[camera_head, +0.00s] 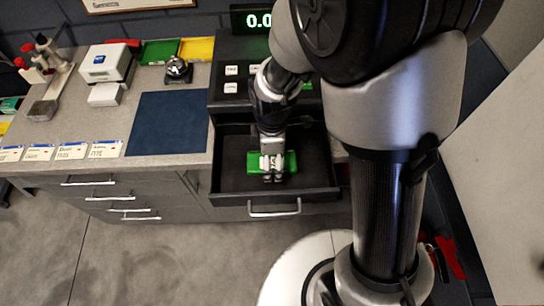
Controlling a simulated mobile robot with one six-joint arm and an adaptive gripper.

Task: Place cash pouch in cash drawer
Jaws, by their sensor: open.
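The cash drawer (233,184) is pulled open below the black cash register (229,102). A green pouch (254,161), which looks like the cash pouch, lies inside the drawer's black tray. My gripper (272,178) points down over the pouch, with its fingers in front of the pouch's middle and covering part of it. The fingers are open. I cannot tell whether they touch the pouch.
A blue mat (168,124) lies on the counter left of the register. A bell (178,69), a white card terminal (106,63), and green and yellow trays (196,49) stand farther back. Labelled cards (72,151) line the counter's front edge. Closed drawers sit below.

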